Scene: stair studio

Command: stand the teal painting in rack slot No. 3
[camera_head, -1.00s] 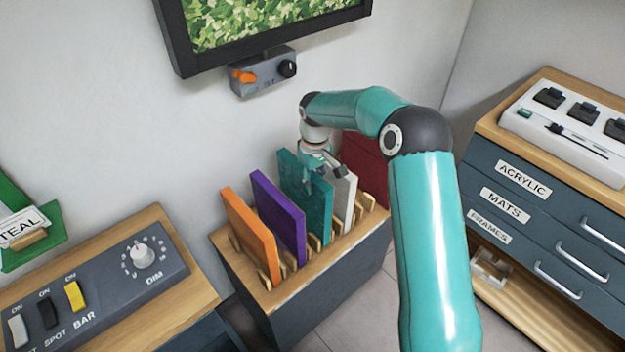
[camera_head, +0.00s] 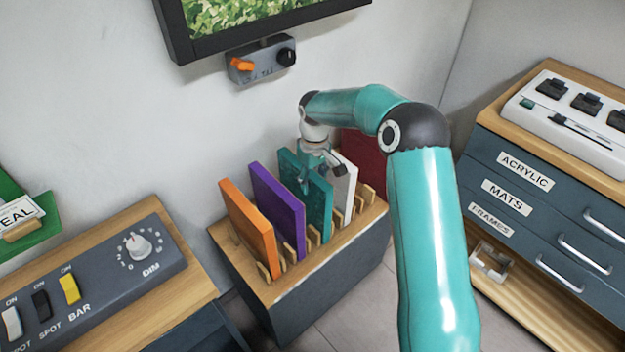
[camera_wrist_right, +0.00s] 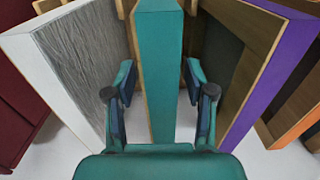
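The teal painting (camera_head: 318,207) stands upright in the wooden rack (camera_head: 330,262), between the purple painting (camera_head: 278,208) and the white painting (camera_head: 346,182). My right gripper (camera_head: 318,171) is at its top edge. In the right wrist view, the fingers of my right gripper (camera_wrist_right: 160,78) are spread on either side of the teal painting (camera_wrist_right: 158,55), with a gap showing on both sides. The gripper is open and holds nothing. No slot numbers are readable, and the painting's lower edge is partly hidden by the rack's dividers. My left gripper is not in view.
An orange painting (camera_head: 248,228) stands at the rack's left end. A dark red panel (camera_head: 362,150) is behind the right end. A switch console (camera_head: 90,285) is on the left, and a drawer cabinet (camera_head: 545,215) on the right. The wall is close behind the rack.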

